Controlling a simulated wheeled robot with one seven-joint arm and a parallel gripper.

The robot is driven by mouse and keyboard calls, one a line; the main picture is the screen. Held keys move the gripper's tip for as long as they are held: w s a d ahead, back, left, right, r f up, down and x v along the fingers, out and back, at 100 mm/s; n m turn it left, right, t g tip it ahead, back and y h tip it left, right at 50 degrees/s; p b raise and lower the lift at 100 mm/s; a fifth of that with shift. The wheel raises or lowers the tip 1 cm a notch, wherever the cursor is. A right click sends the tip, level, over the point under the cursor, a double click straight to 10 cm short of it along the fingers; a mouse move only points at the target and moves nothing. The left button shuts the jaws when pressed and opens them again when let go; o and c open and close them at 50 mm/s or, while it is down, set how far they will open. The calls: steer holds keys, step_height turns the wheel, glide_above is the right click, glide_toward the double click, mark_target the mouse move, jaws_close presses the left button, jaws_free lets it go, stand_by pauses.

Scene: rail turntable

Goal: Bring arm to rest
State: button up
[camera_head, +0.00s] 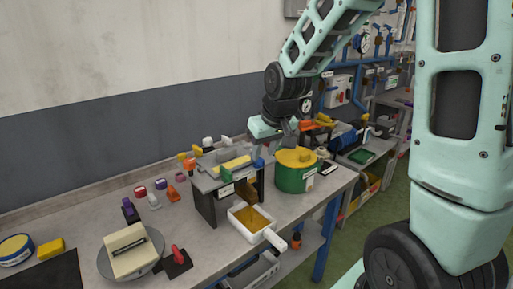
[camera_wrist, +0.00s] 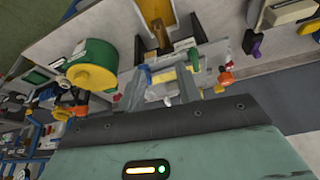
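My gripper (camera_head: 288,140) is raised above the workbench, between a dark stand and a green drum with a yellow top. In the wrist view my gripper (camera_wrist: 159,72) shows two grey fingers spread apart with a gap between them. I see nothing held in that gap; the stand's top lies beyond it. My arm reaches in from the upper right in the head view, bent at a dark wrist joint. Whether the fingertips touch anything below is hard to tell.
The green drum (camera_head: 296,180) and dark stand (camera_head: 207,205) are close by. A white-handled tray (camera_head: 243,236) sits in front of the stand. A turntable (camera_head: 157,254) and small coloured parts occupy the bench's left. Shelving (camera_head: 375,145) stands right; green floor (camera_head: 345,245) is open.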

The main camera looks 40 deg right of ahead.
steer(key=s+a+f+n+g+y+b, duration=0.1)
steer(key=s+a+f+n+b, duration=0.1)
steer(key=s+a, duration=0.5)
steer(key=s+a+f+n+g+y+b, duration=0.1)
steer(key=s+a+f+n, duration=0.2)
steer(key=a, duration=0.8)
steer(key=s+a+f+n+g+b, duration=0.1)
steer(key=s+a+n, duration=0.1)
steer(key=s, duration=0.5)
steer(key=s+a+f+n+g+b, duration=0.1)
steer(key=s+a+f+n, duration=0.1)
steer(key=s+a, duration=0.3)
steer(key=shift+s+a+h, duration=0.2)
steer(key=shift+s+h, duration=0.2)
steer(key=shift+s, duration=0.45)
stand_by(2.9)
